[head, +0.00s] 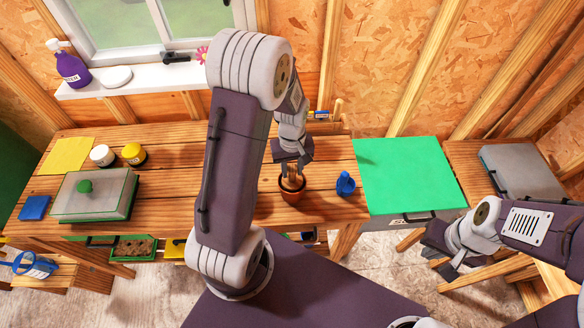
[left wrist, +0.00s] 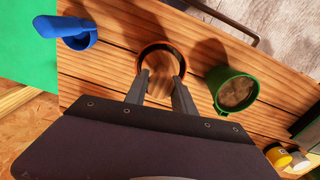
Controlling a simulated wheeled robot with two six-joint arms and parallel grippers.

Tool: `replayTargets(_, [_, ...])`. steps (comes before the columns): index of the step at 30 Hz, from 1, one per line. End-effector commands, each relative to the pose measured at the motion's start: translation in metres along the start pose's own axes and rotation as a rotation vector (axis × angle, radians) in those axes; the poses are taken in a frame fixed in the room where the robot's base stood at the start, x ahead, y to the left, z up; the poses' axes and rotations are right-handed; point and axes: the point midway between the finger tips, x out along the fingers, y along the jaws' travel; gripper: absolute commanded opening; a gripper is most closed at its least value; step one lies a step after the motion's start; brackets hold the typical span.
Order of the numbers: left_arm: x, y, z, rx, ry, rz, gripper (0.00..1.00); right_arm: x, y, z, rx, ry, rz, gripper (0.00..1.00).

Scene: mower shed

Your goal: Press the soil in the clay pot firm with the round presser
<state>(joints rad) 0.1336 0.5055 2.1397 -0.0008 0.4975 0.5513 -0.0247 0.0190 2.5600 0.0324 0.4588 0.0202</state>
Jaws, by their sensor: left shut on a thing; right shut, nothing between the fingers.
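The clay pot (head: 291,194) stands upright on the wooden bench, below my left gripper (head: 293,176). In the left wrist view the pot's orange rim (left wrist: 143,57) surrounds a round wooden face, the presser (left wrist: 160,68), between and beyond my left fingers (left wrist: 159,88). My left gripper is shut on the presser and points down over the pot. The soil in the pot is hidden, and I cannot tell whether the presser touches it. My right gripper (head: 447,264) is shut and empty, low at the right, away from the pot.
A blue object with a handle (head: 345,184) stands right of the pot. A green mug with brown contents (left wrist: 234,91) stands beside the pot, hidden by my arm in the head view. A green mat (head: 410,175) lies to the right. Jars (head: 133,154) stand at left.

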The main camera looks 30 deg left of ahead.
Motion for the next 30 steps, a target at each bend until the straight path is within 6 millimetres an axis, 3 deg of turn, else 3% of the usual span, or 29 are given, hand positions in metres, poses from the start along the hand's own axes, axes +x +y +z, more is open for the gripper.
replayTargets(30, [0.0057,-0.0001,0.0,0.0,0.0,0.0,0.0,0.0038,0.0001,0.0004,0.0,0.0,0.0,0.0])
